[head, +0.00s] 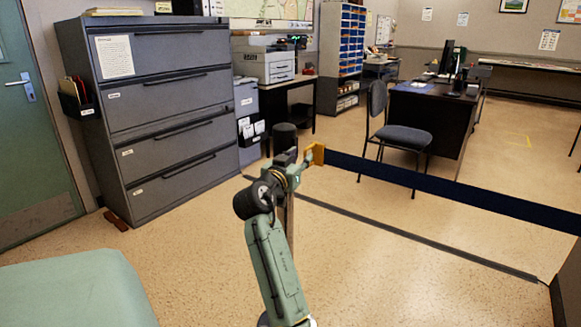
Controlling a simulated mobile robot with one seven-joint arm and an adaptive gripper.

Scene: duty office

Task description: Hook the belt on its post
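The dark blue belt (440,188) stretches from the right edge of the head view to a yellow end piece (316,153) at its left. My gripper (299,163) is at the yellow end piece, beside or touching it. Its fingers are too small and too overlapped to tell whether they are shut on it. A slim metallic post (290,215) stands upright behind my arm, and most of it is hidden. Its top merges with my wrist and gripper, so I cannot tell whether the belt end is in the post or apart from it.
A dark post or panel (567,285) stands at the right edge. A dark strip (420,238) runs along the floor below the belt. A grey filing cabinet (160,110) is at left, a green surface (75,290) at lower left. A chair (403,137) and desk (432,110) stand beyond the belt.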

